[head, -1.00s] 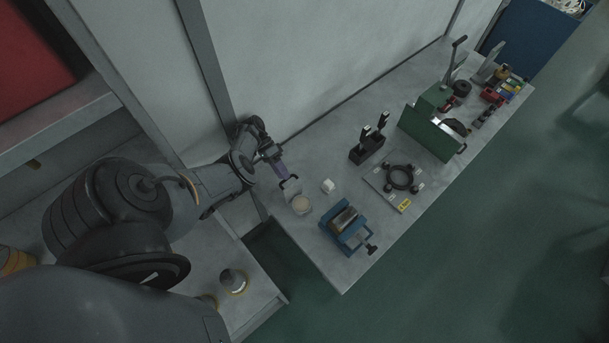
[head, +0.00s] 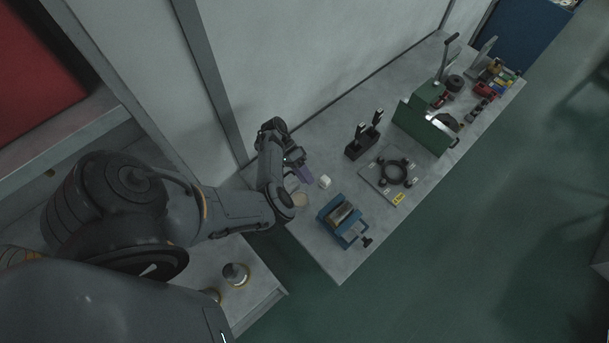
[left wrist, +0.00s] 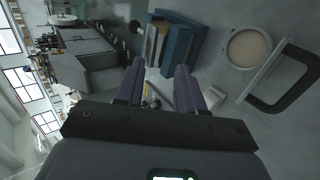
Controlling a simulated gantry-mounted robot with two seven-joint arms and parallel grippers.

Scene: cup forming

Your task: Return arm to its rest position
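My left gripper (head: 304,172) is above the near left end of the workbench (head: 337,266), close to the wall. In the left wrist view its two purple fingers (left wrist: 160,84) stand apart with nothing held between them. A round container with beige contents (head: 300,200) is on the bench just below the gripper and partly hidden by my left arm; it also shows in the left wrist view (left wrist: 248,48), with a dark handle (left wrist: 284,84) beside it. A small white block (head: 324,181) lies right of the gripper. My right gripper is not in view.
A blue vise (head: 342,221) stands at the bench's near edge. The wall (head: 310,60) runs close along the bench.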

